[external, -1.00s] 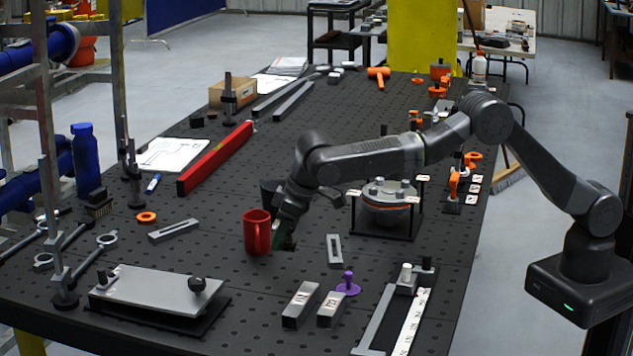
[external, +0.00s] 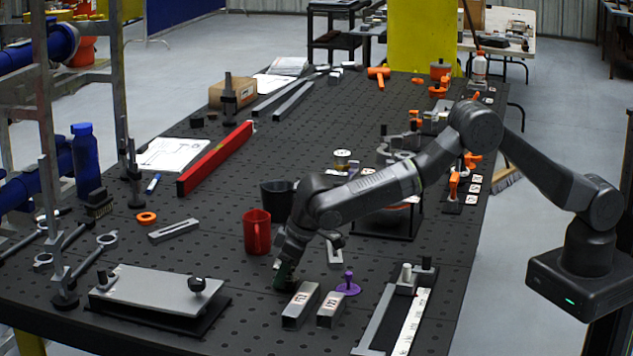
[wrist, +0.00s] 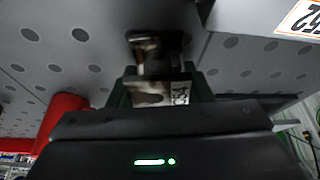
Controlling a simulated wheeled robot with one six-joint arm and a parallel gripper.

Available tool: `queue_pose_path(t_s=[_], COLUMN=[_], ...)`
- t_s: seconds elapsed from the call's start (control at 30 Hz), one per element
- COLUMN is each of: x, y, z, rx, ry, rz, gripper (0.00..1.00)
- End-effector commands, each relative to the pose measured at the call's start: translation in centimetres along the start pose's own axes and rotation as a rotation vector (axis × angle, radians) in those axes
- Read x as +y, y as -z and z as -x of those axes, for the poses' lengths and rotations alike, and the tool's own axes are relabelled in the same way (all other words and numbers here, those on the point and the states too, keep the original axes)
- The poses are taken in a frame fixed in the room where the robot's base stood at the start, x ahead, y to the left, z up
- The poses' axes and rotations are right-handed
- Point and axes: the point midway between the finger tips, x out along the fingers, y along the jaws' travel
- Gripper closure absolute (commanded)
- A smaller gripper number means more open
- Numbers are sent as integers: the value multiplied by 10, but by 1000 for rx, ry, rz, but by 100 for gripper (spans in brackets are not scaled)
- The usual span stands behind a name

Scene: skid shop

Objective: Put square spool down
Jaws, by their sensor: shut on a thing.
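My gripper (external: 285,280) is low over the front middle of the table, in front of the red mug (external: 257,232) and just left of two labelled metal blocks. In the wrist view the gripper (wrist: 160,88) is shut on the square spool (wrist: 158,68), a dark and metallic piece with a flanged end and a small printed label. The fingers hide part of its sides. In the external view the spool is mostly hidden by the gripper. I cannot tell whether it touches the table.
The labelled metal blocks (external: 300,306) and a purple knobbed piece (external: 348,284) stand close on the right. The black cup (external: 277,200) is behind. A grey plate on a stand (external: 155,290) is at the left. Bare perforated table (external: 215,262) lies between plate and mug.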

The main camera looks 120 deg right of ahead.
Motion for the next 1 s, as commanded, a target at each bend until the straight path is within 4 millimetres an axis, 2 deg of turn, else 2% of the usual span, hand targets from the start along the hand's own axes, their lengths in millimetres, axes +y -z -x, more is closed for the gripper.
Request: queue_pose_path(t_s=[0.27, 0.3, 0.37, 0.4, 0.83, 1.0], x=[0, 0, 0, 0, 0, -1], y=[-2, -2, -2, -2, -1, -2], z=[-5, -4, -4, -4, 0, 25], rx=[1, 0, 0, 0, 2, 4], ry=[0, 0, 0, 0, 1, 2], rz=[0, 0, 0, 0, 0, 0], gripper=[83, 47, 35, 33, 33, 33])
